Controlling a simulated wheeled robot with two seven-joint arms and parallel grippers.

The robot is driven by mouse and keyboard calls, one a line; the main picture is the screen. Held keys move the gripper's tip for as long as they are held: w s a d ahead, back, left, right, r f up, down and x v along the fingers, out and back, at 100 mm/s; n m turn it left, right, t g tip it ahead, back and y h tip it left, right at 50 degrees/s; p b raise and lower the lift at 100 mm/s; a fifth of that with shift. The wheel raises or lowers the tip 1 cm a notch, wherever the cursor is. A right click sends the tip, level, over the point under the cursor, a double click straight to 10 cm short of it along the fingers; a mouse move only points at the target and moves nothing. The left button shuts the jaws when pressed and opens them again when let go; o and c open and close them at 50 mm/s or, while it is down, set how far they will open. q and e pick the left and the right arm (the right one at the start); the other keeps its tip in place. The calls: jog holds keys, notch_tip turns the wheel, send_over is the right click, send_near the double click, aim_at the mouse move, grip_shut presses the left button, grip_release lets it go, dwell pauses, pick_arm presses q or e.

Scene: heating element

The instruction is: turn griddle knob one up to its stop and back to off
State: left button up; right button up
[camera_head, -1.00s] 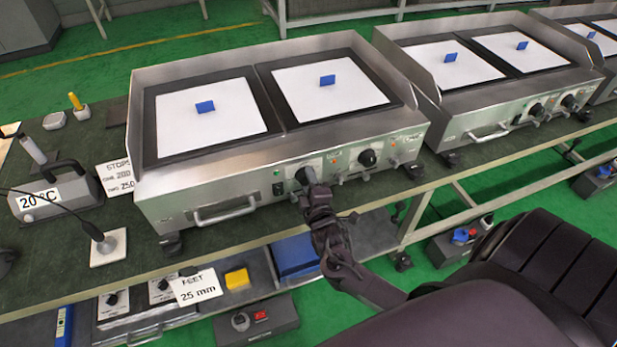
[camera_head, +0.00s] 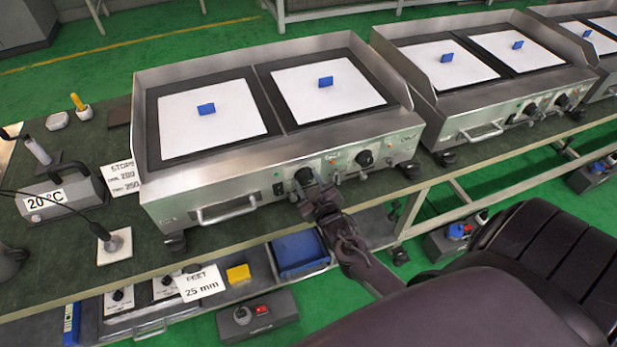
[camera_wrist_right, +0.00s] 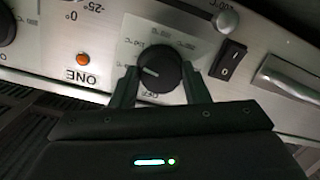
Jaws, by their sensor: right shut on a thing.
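Griddle knob one (camera_head: 304,175) is a round black knob on the front panel of the near steel griddle (camera_head: 225,187). In the right wrist view the knob (camera_wrist_right: 160,71) shows upside down, with a white pointer line towards the left, off the OFF mark (camera_wrist_right: 152,95). My right gripper (camera_head: 309,185) is at the knob. In the wrist view its two fingers (camera_wrist_right: 162,86) stand on either side of the knob and are shut on it. My left gripper is not in view.
A second black knob (camera_head: 364,158) sits to the right on the same panel. A rocker switch (camera_wrist_right: 228,59) and a bar handle (camera_head: 226,209) are close to knob one. White sheets with blue blocks lie on the plates. A 20 °C meter (camera_head: 62,193) stands at left.

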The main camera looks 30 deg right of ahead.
jog(key=m, duration=0.3)
jog(key=m+y, duration=0.1)
jog(key=m, duration=0.1)
jog(key=shift+f+m+t, duration=0.1)
jog(key=shift+m+t, duration=0.2)
jog(key=shift+m, duration=0.1)
jog(key=m+t, duration=0.1)
jog(key=m, duration=0.5)
jog(key=shift+f+y, duration=0.1)
jog(key=shift+y, duration=0.3)
jog(key=o, duration=1)
jog(key=shift+c, duration=0.2)
jog(key=shift+s, duration=0.1)
jog(key=s, duration=0.7)
jog(key=shift+s+a, duration=0.3)
